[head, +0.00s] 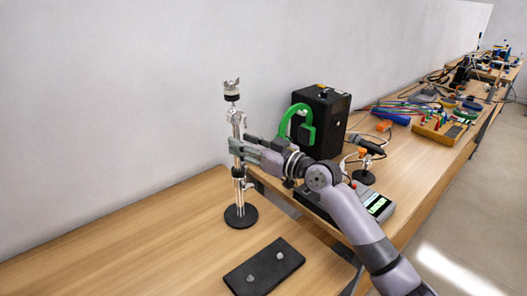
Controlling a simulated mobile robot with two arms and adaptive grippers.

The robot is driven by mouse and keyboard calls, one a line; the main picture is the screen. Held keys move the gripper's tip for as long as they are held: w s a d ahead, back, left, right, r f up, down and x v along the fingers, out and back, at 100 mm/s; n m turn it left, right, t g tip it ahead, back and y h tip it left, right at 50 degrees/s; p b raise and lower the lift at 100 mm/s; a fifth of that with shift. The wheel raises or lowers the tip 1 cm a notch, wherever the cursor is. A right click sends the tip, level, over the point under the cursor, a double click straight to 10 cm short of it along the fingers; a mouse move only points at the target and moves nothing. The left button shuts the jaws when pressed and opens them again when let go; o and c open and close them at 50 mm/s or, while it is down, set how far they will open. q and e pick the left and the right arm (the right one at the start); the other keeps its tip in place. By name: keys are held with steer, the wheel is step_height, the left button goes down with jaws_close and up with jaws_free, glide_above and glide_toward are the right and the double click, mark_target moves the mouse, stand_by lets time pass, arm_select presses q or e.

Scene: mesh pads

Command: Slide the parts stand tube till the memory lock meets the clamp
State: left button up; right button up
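The parts stand (239,176) stands upright on the wooden table, with a round black base (241,215) and a chrome tube. A black and metal top piece (232,92) caps the tube. Dark and chrome collars sit along it below the gripper; I cannot tell which is the memory lock and which is the clamp. My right gripper (237,150) is at the middle of the tube, its fingers level with it and seeming to touch it. The fingers overlap the tube, so their closure on it is too small to tell. My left gripper is out of view.
A black pad (264,267) with two small metal parts lies in front of the stand. A black box (320,118) with a green-handled item, a device with a lit screen (377,205) and cables crowd the bench to the right. The table left of the stand is clear.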

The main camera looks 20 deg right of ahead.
steer(key=v, duration=0.9)
